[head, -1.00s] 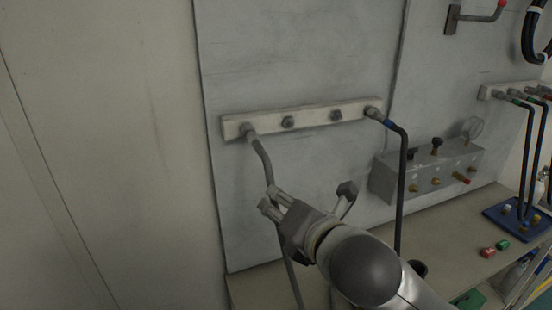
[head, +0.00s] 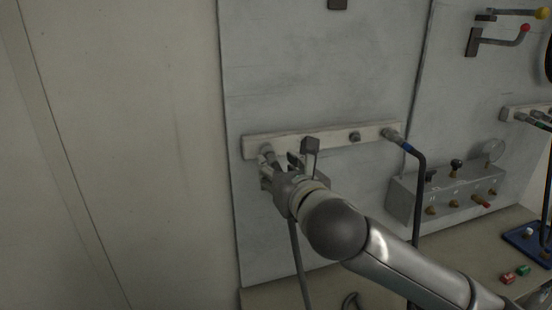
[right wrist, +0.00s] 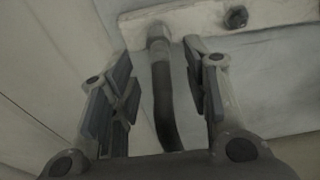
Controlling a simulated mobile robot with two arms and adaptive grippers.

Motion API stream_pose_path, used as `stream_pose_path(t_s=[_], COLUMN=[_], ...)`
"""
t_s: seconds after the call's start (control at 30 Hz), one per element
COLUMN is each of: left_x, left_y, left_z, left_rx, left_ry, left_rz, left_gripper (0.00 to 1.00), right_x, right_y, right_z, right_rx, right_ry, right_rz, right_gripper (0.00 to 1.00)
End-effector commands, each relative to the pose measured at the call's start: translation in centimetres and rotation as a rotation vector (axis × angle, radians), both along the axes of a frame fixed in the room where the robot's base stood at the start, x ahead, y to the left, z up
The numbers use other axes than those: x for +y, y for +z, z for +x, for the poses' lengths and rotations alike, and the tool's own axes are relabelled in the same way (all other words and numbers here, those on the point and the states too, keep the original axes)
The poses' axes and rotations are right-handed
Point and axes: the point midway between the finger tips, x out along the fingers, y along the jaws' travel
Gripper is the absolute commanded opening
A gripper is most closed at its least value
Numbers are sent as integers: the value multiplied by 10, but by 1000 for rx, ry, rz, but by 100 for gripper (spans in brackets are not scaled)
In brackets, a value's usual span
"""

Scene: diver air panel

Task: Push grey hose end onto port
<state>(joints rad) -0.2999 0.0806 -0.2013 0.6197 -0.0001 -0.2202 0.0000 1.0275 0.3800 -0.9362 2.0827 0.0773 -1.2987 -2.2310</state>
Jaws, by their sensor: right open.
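The grey hose (head: 298,262) hangs from the left end of the white port rail (head: 334,140). Its upper end (head: 267,152) is at the leftmost port, partly hidden by my gripper in the head view. In the right wrist view the hose end (right wrist: 158,38) meets the rail, and the hose (right wrist: 163,100) runs down between my fingers. I cannot tell how far it is seated. My right gripper (head: 277,166) is open around the hose just below its end; it also shows in the right wrist view (right wrist: 165,85), with gaps on both sides. My left gripper is not in view.
A bare port (head: 355,137) sits on the rail, and a dark hose with a blue band (head: 407,147) hangs at its right end. A grey valve box (head: 447,192) with a gauge stands right. Red and green caps (head: 508,278) lie on the bench.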

Motion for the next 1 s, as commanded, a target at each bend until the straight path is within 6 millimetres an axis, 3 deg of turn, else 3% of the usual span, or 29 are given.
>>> stream_pose_path(t_s=[0.2, 0.57, 0.9, 1.0], left_x=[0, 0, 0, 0], left_y=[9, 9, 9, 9], left_z=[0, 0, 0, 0], left_rx=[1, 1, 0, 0], left_ry=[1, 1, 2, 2], left_rz=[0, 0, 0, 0], left_gripper=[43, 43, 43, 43], right_x=[7, 8, 8, 8], right_y=[-2, -4, -4, -4], right_z=[21, 25, 25, 25], right_rx=[1, 0, 0, 0], right_ry=[-1, 0, 0, 0], right_rz=[0, 0, 1, 1], right_gripper=[44, 44, 1, 0])
